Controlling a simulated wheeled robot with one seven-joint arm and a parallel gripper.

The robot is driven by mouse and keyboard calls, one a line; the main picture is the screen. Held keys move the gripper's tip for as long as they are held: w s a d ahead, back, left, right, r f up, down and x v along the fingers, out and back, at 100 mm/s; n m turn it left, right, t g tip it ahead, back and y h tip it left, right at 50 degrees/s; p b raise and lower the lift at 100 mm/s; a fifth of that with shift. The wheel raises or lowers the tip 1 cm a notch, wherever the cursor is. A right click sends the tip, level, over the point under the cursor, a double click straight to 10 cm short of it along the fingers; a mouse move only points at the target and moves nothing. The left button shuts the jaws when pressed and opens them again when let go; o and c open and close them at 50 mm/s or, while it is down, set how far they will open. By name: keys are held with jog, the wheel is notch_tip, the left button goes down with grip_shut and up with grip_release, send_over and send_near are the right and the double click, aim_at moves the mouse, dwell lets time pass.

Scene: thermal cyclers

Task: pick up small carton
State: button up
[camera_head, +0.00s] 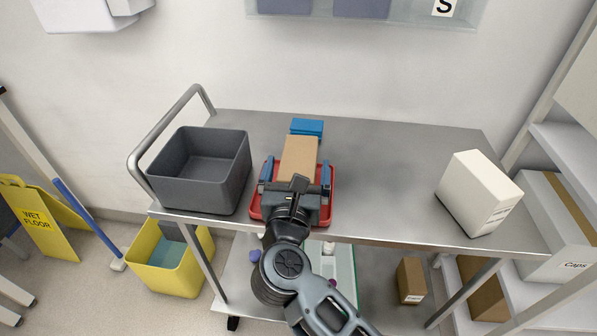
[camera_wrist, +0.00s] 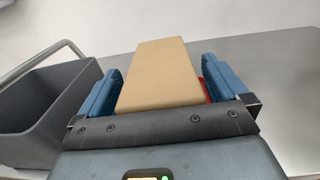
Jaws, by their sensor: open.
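A small tan carton (camera_head: 299,154) stands in or over a red tray (camera_head: 256,207) on the steel cart's top. It also shows in the wrist view (camera_wrist: 158,75), tilted in the picture. My gripper (camera_head: 296,169) is open, with its blue fingers on either side of the carton. In the wrist view the left finger is close to the carton and a gap shows by the right finger. I cannot tell whether either finger touches it. The carton's near lower part and most of the tray are hidden by my gripper.
A grey bin (camera_head: 203,170) stands close on the left, by the cart's handle. A blue box (camera_head: 307,127) lies just behind the carton. A white box (camera_head: 478,192) is at the right end. The cart top (camera_head: 392,170) between is clear. A brown carton (camera_head: 410,281) sits below.

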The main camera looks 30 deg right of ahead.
jog(key=shift+w+d, duration=0.15)
jog(key=shift+c, duration=0.5)
jog(key=c, duration=1)
jog(key=shift+c, duration=0.7)
jog(key=shift+r, duration=0.1)
